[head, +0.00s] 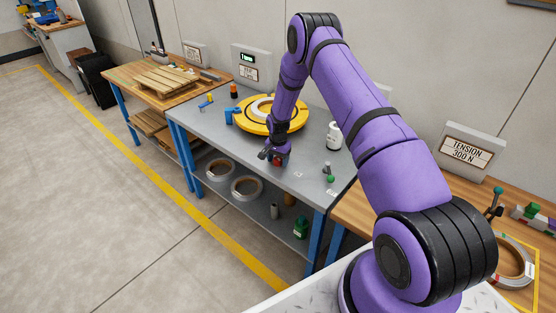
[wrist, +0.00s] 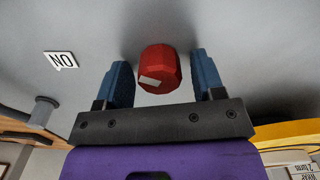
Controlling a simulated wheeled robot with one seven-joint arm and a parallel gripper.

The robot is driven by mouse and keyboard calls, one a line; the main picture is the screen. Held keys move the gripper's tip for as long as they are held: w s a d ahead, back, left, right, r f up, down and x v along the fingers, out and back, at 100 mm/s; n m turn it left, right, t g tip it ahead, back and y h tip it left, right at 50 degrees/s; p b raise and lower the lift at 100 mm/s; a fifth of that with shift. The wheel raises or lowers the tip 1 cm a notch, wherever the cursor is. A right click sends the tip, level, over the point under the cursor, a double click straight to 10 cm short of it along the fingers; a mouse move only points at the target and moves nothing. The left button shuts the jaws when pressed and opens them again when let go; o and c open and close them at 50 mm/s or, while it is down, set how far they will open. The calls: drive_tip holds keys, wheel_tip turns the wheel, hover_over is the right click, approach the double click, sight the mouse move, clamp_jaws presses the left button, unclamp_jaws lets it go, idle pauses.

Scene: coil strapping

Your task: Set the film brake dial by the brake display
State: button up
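A red faceted dial (wrist: 160,70) with a pale mark on its face is on the grey bench top in the wrist view. My gripper (wrist: 159,62) is open, its two blue fingers on either side of the dial with a visible gap on each side. In the head view my gripper (head: 272,156) is low at the front edge of the bench, with a bit of the red dial (head: 282,161) showing beside it. The brake display (head: 247,58) is a grey wall box with a small lit green readout; its digits are too small to read surely.
A yellow ring-shaped turntable (head: 258,127) lies behind my gripper. A white canister (head: 334,136) and a small green-knobbed control (head: 329,175) stand to the right. A label card (wrist: 61,60) lies left of the dial. Shelf coils (head: 246,187) lie below the bench top.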

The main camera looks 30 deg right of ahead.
drive_tip(key=c, duration=0.8)
drive_tip(key=shift+o, duration=0.2)
drive_tip(key=shift+n, duration=0.3)
drive_tip(key=n, duration=0.4)
drive_tip(key=shift+n, duration=0.4)
drive_tip(key=n, duration=0.4)
drive_tip(key=shift+n, duration=0.7)
drive_tip(key=o, duration=0.9)
